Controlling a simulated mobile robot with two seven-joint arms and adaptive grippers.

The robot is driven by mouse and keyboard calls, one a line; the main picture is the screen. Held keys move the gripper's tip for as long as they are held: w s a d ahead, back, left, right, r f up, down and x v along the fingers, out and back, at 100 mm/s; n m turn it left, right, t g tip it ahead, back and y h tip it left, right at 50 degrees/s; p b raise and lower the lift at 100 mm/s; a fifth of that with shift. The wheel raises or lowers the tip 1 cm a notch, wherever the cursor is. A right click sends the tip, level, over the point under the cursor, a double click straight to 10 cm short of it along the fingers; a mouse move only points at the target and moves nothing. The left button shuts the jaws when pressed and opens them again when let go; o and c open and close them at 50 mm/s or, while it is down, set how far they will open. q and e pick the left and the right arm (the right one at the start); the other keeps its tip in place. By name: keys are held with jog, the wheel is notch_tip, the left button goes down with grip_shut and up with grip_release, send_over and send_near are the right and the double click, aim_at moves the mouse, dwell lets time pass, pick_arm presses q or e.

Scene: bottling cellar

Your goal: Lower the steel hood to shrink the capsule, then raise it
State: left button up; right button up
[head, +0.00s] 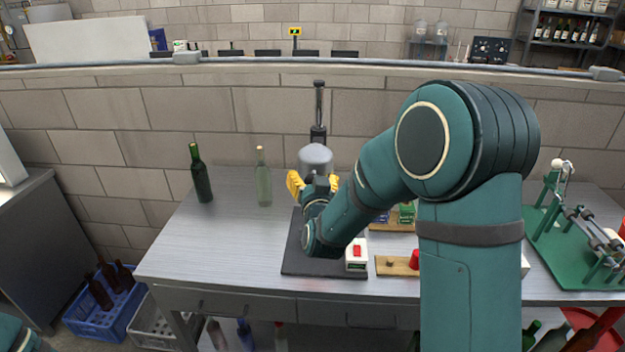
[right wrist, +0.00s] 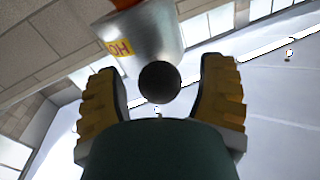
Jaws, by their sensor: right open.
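The steel hood (head: 316,157) hangs on a dark column (head: 319,105) above a black base plate (head: 298,262). In the right wrist view the hood (right wrist: 150,35) carries a yellow label reading "HO", the rest cut off. A round dark knob (right wrist: 160,82) shows in front of it. My right gripper (head: 314,183) is at the hood's front. Its yellow fingers (right wrist: 163,78) are open on either side of the knob, with visible gaps. My arm hides the space under the hood, so I cannot see a bottle or capsule there. My left gripper is out of view.
A dark green bottle (head: 201,175) and a pale clear bottle (head: 263,178) stand left on the table (head: 185,250). A white box with a red switch (head: 356,252) sits at the plate's front right. A green rack (head: 560,255) stands far right. The table's front left is clear.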

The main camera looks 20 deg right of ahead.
jog(key=shift+c, duration=0.2)
grip_shut()
notch_tip(320, 180, up, 11)
jog(key=p, duration=0.4)
jog(key=shift+f, duration=0.1)
jog(key=shift+r, duration=0.2)
jog(key=shift+o, duration=0.2)
grip_release()
jog(key=shift+s, duration=0.1)
